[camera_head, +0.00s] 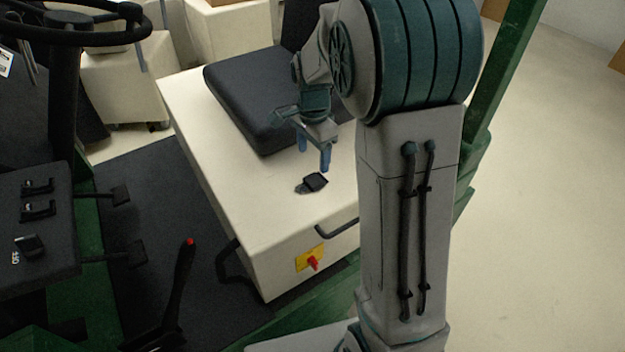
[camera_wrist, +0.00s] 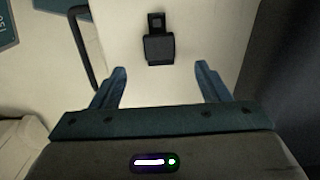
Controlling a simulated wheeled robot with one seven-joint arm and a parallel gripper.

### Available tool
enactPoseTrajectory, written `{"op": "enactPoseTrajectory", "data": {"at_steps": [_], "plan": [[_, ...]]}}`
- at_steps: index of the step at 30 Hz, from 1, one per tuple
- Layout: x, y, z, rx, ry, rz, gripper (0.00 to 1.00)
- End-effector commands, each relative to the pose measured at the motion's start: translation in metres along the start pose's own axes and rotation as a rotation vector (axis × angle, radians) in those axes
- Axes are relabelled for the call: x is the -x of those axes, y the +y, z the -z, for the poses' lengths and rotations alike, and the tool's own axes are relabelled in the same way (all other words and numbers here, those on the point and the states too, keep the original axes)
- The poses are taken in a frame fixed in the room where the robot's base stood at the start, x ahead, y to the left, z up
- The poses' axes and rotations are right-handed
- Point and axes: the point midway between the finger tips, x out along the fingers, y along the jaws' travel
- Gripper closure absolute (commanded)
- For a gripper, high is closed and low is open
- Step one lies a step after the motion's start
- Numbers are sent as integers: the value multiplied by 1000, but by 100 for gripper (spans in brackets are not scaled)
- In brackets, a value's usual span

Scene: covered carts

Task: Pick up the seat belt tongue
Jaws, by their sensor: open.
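The seat belt tongue (camera_head: 312,183) is a small dark piece lying on the cream top of the seat box (camera_head: 200,110), in front of the black seat cushion. In the wrist view the seat belt tongue (camera_wrist: 158,42) shows a dark square body with a narrower plate and slot at its far end. My gripper (camera_head: 313,160) is above the box top, just behind the tongue in the head view. In the wrist view my gripper (camera_wrist: 160,80) has its two blue fingers wide apart, with nothing between them. The tongue lies beyond the fingertips, roughly centred between them.
The black seat cushion (camera_head: 260,95) is close beside my gripper. A dark handle (camera_head: 337,228) and a yellow plate with a red knob (camera_head: 310,260) are on the box side. A steering wheel (camera_head: 75,25) and red-tipped lever (camera_head: 183,275) stand left. The box top around the tongue is clear.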

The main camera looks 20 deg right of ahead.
Motion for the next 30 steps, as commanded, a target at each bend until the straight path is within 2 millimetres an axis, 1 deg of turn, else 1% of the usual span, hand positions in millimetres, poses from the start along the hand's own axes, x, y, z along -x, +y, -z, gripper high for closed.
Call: {"op": "enactPoseTrajectory", "data": {"at_steps": [1,3,11,18,22,28,29,30], "plan": [[-9,1,0,0,-2,-4,31],[-18,0,0,0,-1,-2,31],[-37,1,-1,0,-1,-3,31],[-71,1,-2,1,-1,-2,31],[-80,1,-2,1,0,0,31],[-81,1,-2,1,0,1,31],[-80,1,-2,1,0,1,34],[-80,1,-2,1,0,1,45]]}}
